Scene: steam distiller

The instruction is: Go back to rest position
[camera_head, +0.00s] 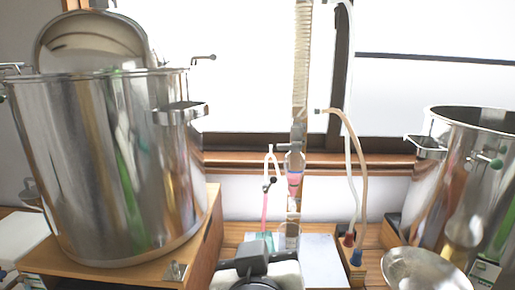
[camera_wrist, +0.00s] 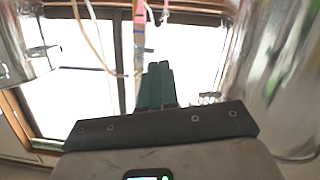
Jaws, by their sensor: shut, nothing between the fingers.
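My gripper (camera_wrist: 157,68) shows in the wrist view, its two green fingers side by side and closed together with nothing between them. The fingers point toward the bright window, just below the thin distiller column (camera_wrist: 139,40) in that picture. They look apart from it, though the distance is hard to judge. In the head view a dark grey part, which looks like part of my arm, shows at the bottom centre; the fingertips cannot be made out there. The column (camera_head: 299,75) stands upright in the middle, with a glass piece (camera_head: 294,162) holding pink and blue parts.
A large steel pot (camera_head: 95,165) with a tilted lid (camera_head: 92,42) stands on a wooden stand at left. Another steel pot (camera_head: 460,185) stands at right, a metal bowl (camera_head: 425,270) before it. Hoses (camera_head: 357,170) hang beside the column. Window (camera_head: 245,65) behind.

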